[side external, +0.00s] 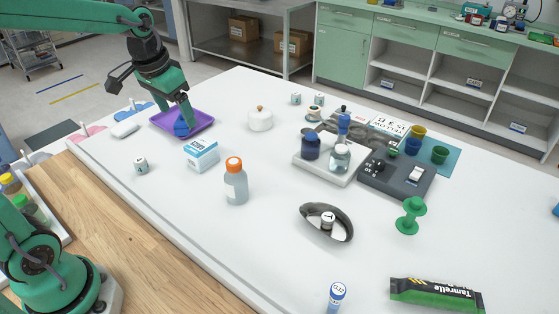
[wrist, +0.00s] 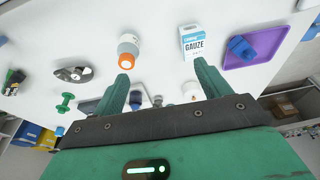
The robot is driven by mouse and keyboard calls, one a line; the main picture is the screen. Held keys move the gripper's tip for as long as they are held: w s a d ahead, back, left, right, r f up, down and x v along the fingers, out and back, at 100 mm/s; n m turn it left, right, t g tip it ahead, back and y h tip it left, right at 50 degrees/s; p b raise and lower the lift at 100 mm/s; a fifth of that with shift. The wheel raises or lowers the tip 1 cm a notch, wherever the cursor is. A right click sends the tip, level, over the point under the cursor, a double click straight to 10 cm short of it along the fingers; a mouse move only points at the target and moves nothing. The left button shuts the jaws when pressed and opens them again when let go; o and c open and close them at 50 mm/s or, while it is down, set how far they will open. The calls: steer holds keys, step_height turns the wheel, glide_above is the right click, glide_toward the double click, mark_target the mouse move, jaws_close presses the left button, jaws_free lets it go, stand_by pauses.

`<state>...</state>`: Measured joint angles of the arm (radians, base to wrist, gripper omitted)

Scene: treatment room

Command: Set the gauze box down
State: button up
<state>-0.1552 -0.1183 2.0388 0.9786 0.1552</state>
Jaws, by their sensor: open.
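The gauze box (side external: 201,153) is white and blue and stands on the white table just in front of the purple tray. It also shows in the wrist view (wrist: 194,44), upright with its GAUZE label facing me, beyond the right finger. My gripper (side external: 184,112) is tilted down and appears over the tray area in the side view, behind the box. In the wrist view my gripper (wrist: 161,72) has its fingers wide apart with nothing between them, and the box is clear of both fingers.
The purple tray (side external: 209,121) holds a blue object (side external: 181,128). A bottle with an orange cap (side external: 235,182) stands right of the box. A white lidded pot (side external: 260,119) and a small labelled jar (side external: 140,166) are nearby.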

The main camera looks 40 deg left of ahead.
steer(key=s+d+t, duration=0.1)
steer(key=s+d, duration=0.1)
steer(key=s, duration=0.5)
steer(key=s+d+t, duration=0.1)
steer(key=s+d, duration=0.2)
steer(key=s, duration=0.3)
steer(key=shift+s+d+t, duration=0.35)
steer(key=shift+s+t, duration=0.05)
steer(key=shift+r, duration=0.1)
